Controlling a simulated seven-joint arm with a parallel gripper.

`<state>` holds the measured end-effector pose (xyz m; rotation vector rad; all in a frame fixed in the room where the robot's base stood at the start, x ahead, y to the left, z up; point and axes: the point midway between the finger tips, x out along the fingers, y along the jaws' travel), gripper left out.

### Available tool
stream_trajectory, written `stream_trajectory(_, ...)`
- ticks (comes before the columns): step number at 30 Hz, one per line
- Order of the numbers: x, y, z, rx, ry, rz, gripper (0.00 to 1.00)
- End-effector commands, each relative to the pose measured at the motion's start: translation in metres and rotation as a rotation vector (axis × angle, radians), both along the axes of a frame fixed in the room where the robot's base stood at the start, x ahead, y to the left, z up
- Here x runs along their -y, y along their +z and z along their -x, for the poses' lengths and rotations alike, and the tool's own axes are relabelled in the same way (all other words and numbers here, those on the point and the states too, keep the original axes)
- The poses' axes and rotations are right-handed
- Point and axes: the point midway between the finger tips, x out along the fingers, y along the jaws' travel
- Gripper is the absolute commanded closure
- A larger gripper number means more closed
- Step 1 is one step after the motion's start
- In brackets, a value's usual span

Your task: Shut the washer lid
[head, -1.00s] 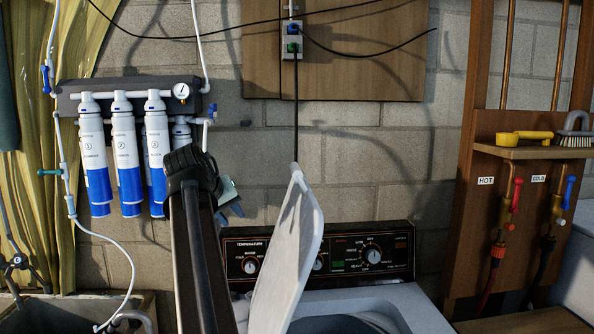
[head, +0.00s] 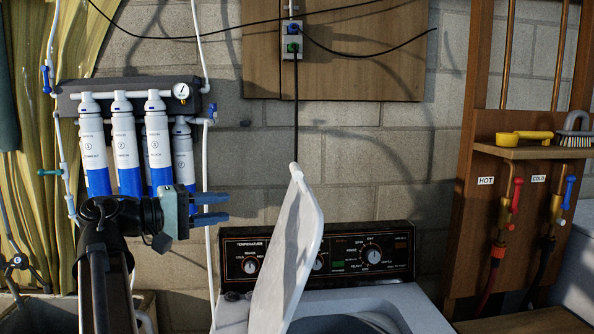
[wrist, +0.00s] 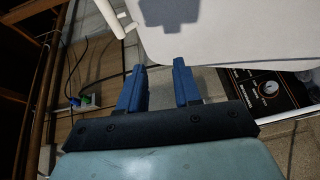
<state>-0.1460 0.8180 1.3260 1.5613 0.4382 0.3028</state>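The white washer lid (head: 291,255) stands raised and nearly upright, seen almost edge-on in the head view. The washer (head: 405,302) is below it, with its round opening (head: 345,322) partly visible to the right of the lid. My gripper (head: 228,208) is to the left of the lid, its two blue fingers pointing right with a gap between them. It is open and empty. In the wrist view the lid (wrist: 235,38) fills the upper right, just beyond the fingertips (wrist: 160,68); I see no clear contact.
The control panel (head: 345,252) runs along the washer's back. White and blue filter cartridges (head: 125,150) hang on the wall behind my arm. A white pipe (head: 207,245) runs down near my gripper. A wooden shelf (head: 530,153) with taps is at right.

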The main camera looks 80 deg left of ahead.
Motion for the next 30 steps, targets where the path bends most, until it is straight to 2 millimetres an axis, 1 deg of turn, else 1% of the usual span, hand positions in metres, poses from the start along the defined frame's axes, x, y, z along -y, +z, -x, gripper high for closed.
stream_trajectory(1,0.005,0.017,-0.014,0.041,-0.021,-0.003,0.67)
stream_trajectory(3,0.01,0.035,-0.026,0.096,-0.047,-0.002,0.67)
stream_trajectory(7,0.016,0.054,-0.04,0.15,-0.075,0.003,0.67)
stream_trajectory(11,0.015,0.058,-0.048,0.162,-0.082,0.003,0.67)
stream_trajectory(14,0.01,0.059,-0.059,0.161,-0.081,0.004,0.67)
stream_trajectory(24,-0.013,0.062,-0.113,0.159,-0.081,0.003,0.67)
stream_trajectory(30,-0.025,0.064,-0.142,0.159,-0.08,0.004,0.67)
